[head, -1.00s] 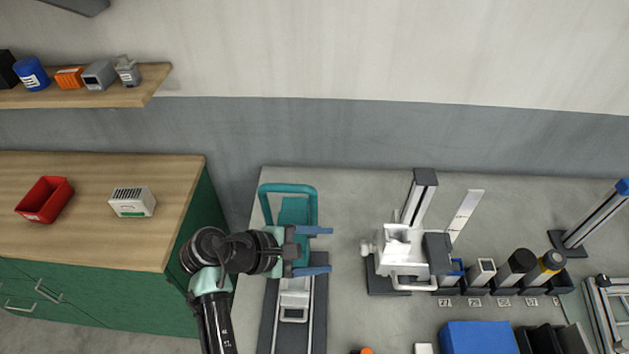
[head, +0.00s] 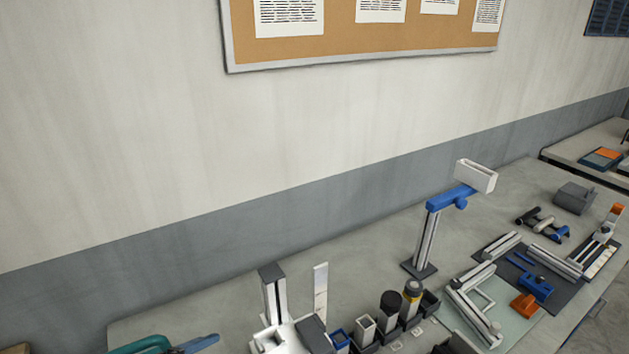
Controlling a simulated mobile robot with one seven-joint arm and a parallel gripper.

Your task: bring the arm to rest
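Only a small part of my gripper (head: 199,343) shows, a blue finger at the bottom edge, left of centre, in the head view. The rest of my gripper and my arm are below the frame. I cannot see the gap between the fingers. The finger shows just right of a teal curved handle (head: 140,345) on the bench; whether they touch cannot be told.
A white device (head: 285,338) with an upright post stands right of the finger. Further right are a rack with dark canisters (head: 411,296), a blue-armed stand (head: 429,235) and rail fixtures (head: 473,305). The bench strip by the wall is clear.

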